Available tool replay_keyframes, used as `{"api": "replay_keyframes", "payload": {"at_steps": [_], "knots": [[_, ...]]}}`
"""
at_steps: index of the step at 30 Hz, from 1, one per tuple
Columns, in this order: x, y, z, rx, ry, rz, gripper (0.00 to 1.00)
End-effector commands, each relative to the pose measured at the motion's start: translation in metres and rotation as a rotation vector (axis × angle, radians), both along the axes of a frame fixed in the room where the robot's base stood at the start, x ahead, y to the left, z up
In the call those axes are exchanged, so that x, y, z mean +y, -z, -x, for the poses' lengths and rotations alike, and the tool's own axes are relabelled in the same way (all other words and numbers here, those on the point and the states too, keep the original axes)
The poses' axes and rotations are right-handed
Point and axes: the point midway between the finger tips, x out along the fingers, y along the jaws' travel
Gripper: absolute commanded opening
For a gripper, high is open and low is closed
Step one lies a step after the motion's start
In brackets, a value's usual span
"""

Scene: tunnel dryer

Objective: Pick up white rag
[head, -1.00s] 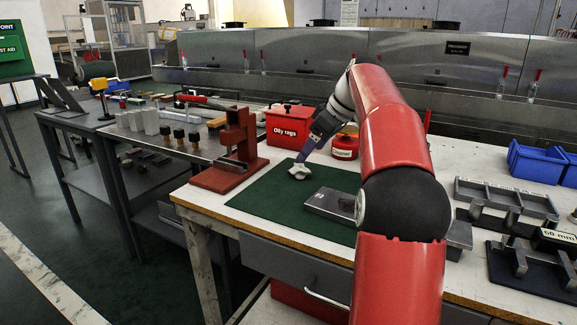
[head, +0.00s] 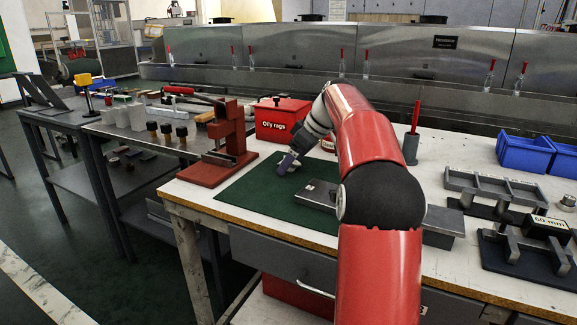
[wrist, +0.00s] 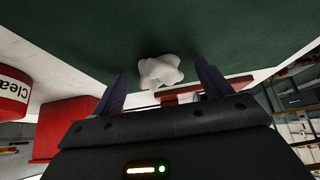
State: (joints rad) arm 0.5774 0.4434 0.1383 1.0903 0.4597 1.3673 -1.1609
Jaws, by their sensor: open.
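The white rag (wrist: 160,71) is a small crumpled lump on the green mat (head: 240,197). In the wrist view it lies between and just beyond the tips of my two dark purple fingers. My gripper (head: 284,170) is open, low over the mat in the head view, and hides most or all of the rag there. The fingers stand apart on either side of the rag in the wrist view, and I cannot tell whether they touch it.
A grey metal block (head: 318,193) lies on the mat close to the right of my gripper. The red oily rags bin (head: 283,120) stands behind. A red press (head: 222,147) is to the left. Bare mat lies in front of my gripper.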

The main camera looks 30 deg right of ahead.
Motion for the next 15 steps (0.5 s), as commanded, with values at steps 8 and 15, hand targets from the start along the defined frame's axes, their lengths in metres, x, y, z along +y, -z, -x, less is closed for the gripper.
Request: {"api": "replay_keyframes", "payload": {"at_steps": [8,15], "knots": [[0.0000,-0.0003,0.0001,0.000,0.000,0.000,0.45],[-0.0001,-0.0005,0.0001,0.000,0.000,0.000,0.29]]}}
